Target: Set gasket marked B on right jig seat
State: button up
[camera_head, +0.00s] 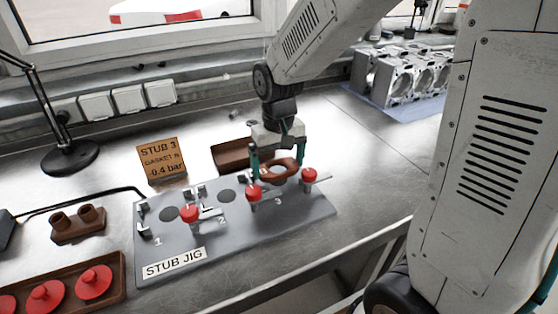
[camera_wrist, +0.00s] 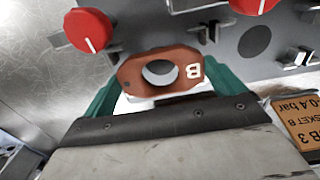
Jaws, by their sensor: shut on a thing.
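The gasket marked B (camera_wrist: 132,74) is a reddish-brown plate with a round hole and a white B, which reads upside down in the wrist view. It also shows in the head view (camera_head: 268,171). My gripper (camera_head: 277,165) is shut on it, with a green finger at each end; the gripper also shows in the wrist view (camera_wrist: 163,84). The gasket is over the right end of the grey stub jig (camera_head: 232,232), by the number 3. The right seat is hidden beneath it. I cannot tell whether the gasket touches the jig.
Red-knobbed clamps stand on the jig, two beside the right seat (camera_head: 309,175) (camera_head: 254,193). Dark seats 1 (camera_head: 169,214) and 2 (camera_head: 227,195) are bare. Behind are an orange sign (camera_head: 162,157) and a brown tray (camera_head: 229,155). A tray of red parts (camera_head: 118,291) lies front left.

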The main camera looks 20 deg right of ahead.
jog(key=shift+f, duration=1.3)
dwell(1.5)
jog(key=o, duration=0.6)
jog(key=shift+r, duration=3.75)
jog(key=shift+s, duration=0.1)
jog(key=shift+t, duration=0.7)
jog(key=s+d+r, duration=0.1)
jog(key=s+r, duration=0.1)
jog(key=s, duration=0.5)
jog(key=s+d+r, duration=0.1)
jog(key=s+r, duration=0.2)
jog(key=s, duration=0.4)
jog(key=s+d+r, duration=0.1)
jog(key=s+r, duration=0.1)
jog(key=s, duration=0.5)
jog(key=shift+s+d+r, duration=0.15)
jog(key=shift+s+r, duration=0.15)
